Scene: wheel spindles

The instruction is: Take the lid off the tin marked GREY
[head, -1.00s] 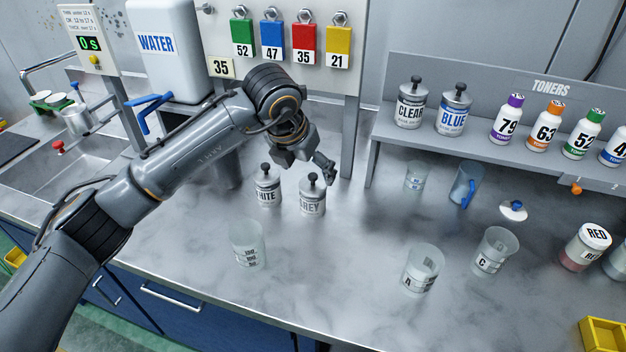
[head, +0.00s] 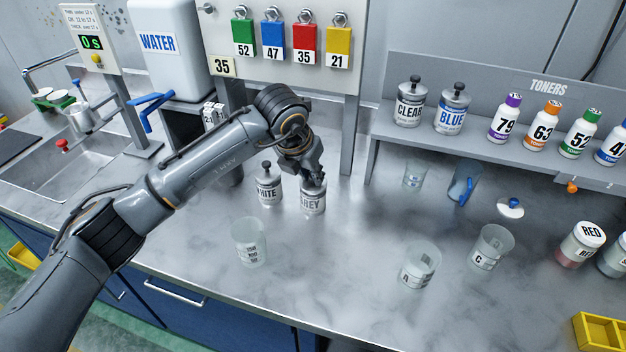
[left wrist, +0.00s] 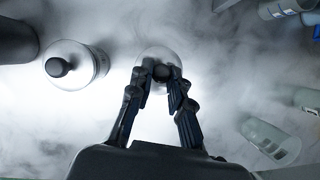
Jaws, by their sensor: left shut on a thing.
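The GREY tin (head: 313,201) stands upright on the counter, just right of the WHITE tin (head: 268,188). My left gripper (head: 314,181) is above the GREY tin, pointing down, and is shut on the black knob of its lid. In the left wrist view the knob (left wrist: 162,73) shows between the two fingertips (left wrist: 160,82), with the round lid (left wrist: 158,56) beneath it. The lid appears seated on the tin. The WHITE tin's lid with its dark knob (left wrist: 59,68) is at the left there. My right gripper is not in view.
A clear beaker (head: 251,243) stands in front of the two tins. Cups A (head: 419,267) and C (head: 491,248) stand to the right. A shelf (head: 480,150) holds CLEAR and BLUE tins and toner bottles. The counter between the GREY tin and cup A is clear.

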